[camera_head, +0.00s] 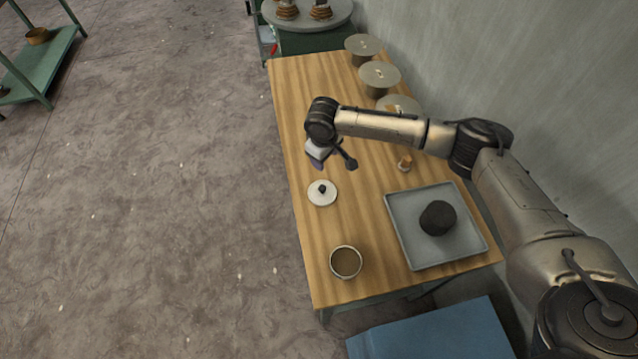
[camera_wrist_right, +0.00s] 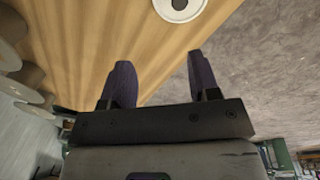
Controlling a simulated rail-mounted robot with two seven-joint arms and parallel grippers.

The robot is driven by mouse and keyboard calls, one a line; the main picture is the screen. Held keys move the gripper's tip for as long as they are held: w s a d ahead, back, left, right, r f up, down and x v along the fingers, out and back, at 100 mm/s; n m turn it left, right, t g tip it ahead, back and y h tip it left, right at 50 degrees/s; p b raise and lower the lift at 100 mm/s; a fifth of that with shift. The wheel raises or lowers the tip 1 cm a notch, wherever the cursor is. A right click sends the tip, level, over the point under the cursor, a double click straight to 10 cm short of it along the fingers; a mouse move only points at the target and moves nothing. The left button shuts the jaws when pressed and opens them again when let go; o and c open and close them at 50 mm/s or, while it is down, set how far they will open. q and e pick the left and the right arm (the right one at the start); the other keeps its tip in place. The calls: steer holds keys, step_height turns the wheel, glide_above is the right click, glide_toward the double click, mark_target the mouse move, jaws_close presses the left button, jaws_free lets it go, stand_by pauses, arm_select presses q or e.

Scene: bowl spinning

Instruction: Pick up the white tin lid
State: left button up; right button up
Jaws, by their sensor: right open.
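The white tin lid (camera_head: 322,193) is a round disc with a dark knob, lying on the wooden table. In the right wrist view the lid (camera_wrist_right: 180,8) shows at the top edge, partly cut off, beyond the fingertips. My right gripper (camera_head: 317,163) is above the table, just behind the lid in the head view, apart from it. In the right wrist view its two dark fingers (camera_wrist_right: 158,75) are spread with nothing between them. My left gripper is not in view.
A round tin (camera_head: 346,262) stands near the table's front. A grey tray (camera_head: 400,225) holds a dark lump (camera_head: 438,218). Several grey-topped spools (camera_head: 379,76) line the wall side, and a small wooden item (camera_head: 404,164) stands near my arm. The table's left edge is close to the lid.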

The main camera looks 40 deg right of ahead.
steer(key=m+y, duration=0.1)
steer(key=m, duration=0.1)
steer(key=m+b, duration=0.1)
glide_above(322, 188)
step_height(322, 188, down, 8)
steer(key=shift+w+d+r, duration=0.1)
steer(key=shift+r, duration=0.1)
steer(key=shift+f, duration=0.65)
step_height(322, 188, down, 4)
steer(key=shift+f+b, duration=0.25)
steer(key=shift+b, duration=0.35)
steer(key=shift+f, duration=0.3)
steer(key=shift+c, duration=0.5)
steer(key=c, duration=0.9)
